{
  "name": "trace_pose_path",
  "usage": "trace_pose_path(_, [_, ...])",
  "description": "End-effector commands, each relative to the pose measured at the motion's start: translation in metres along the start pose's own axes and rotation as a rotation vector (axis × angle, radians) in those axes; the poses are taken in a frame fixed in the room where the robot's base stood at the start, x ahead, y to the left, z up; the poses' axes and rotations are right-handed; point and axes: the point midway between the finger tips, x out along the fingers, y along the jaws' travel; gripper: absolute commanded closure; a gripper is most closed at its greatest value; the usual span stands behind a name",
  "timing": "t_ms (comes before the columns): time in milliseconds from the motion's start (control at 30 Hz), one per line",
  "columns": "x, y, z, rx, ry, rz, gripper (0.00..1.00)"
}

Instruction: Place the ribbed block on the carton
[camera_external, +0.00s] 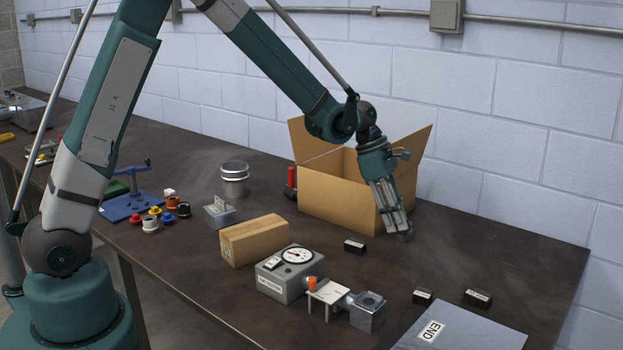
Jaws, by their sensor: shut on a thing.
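My gripper (402,226) points down in front of the right side of the open cardboard box. It is shut on a small dark grey piece (406,236), close above the table or touching it; I cannot tell which. The piece may be the ribbed block, but its ribs are too small to make out and the fingers partly hide it. A closed brown carton (254,241) lies on the table at the middle, left of my gripper. Its top is bare. The large open cardboard box (335,202) stands behind it with flaps raised.
A grey dial gauge box (289,273), a small white stand (328,294) and a grey block (367,311) stand in front of the carton. Black labelled blocks (355,246) lie nearby. A metal can (234,178) stands behind. An END plate (460,328) lies front right.

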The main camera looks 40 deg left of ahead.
Motion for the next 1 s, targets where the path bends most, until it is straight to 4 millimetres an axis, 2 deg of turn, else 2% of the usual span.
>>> trace_pose_path(233, [-0.04,-0.001,-0.05,-0.025,0.002,0.012,0.95])
trace_pose_path(467, [-0.082,-0.011,-0.104,-0.05,0.004,0.023,0.95])
trace_pose_path(767, [-0.132,-0.032,-0.171,-0.083,0.004,0.038,0.95])
trace_pose_path(1000, [-0.168,-0.057,-0.22,-0.108,0.003,0.05,0.95])
